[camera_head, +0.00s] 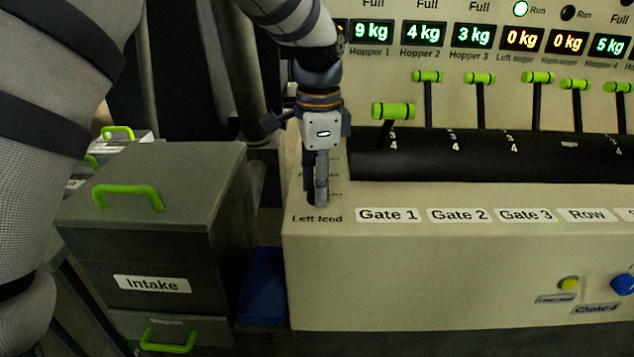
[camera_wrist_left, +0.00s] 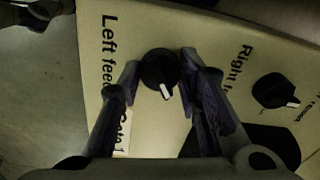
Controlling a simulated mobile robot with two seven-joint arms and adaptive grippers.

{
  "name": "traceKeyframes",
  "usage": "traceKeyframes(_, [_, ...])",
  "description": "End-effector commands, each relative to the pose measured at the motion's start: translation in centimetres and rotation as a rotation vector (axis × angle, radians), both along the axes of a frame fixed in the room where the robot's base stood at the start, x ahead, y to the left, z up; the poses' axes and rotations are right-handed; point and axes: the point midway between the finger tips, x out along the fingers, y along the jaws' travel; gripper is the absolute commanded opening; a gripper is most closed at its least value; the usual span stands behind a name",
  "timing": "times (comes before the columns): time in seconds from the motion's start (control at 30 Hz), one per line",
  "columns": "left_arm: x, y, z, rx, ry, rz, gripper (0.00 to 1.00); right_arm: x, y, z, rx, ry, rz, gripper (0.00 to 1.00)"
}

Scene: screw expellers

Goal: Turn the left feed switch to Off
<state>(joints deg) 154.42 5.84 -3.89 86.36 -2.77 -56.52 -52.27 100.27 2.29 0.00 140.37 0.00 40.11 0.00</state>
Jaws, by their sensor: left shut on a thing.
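The left feed switch (camera_wrist_left: 158,70) is a round black knob with a white pointer, on the cream panel above the "Left feed" lettering. In the left wrist view its pointer is turned toward the lower right of the picture. My left gripper (camera_head: 317,196) reaches down to the panel in the head view and hides the switch there. In the left wrist view its two fingers are on either side of the knob, shut on it. The marks around the knob are mostly hidden or too dark to read. My right gripper is not in view.
A similar black right feed knob (camera_wrist_left: 276,92) sits beside it. Green-handled gate levers (camera_head: 393,111) stand to the right of my gripper in the head view. A grey Intake box (camera_head: 150,245) with green handles stands left of the panel.

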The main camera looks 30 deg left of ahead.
Motion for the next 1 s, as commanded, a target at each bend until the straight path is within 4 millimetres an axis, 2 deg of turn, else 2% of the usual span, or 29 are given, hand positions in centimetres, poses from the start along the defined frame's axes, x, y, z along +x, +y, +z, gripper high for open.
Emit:
traceKeyframes(0.37, [-0.1,0.0,0.3,0.0,-0.004,0.306,0.04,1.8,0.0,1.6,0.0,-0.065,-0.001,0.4])
traceKeyframes(1.0, [0.0,0.1,0.0,0.0,0.001,0.841,0.04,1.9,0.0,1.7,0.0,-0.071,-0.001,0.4])
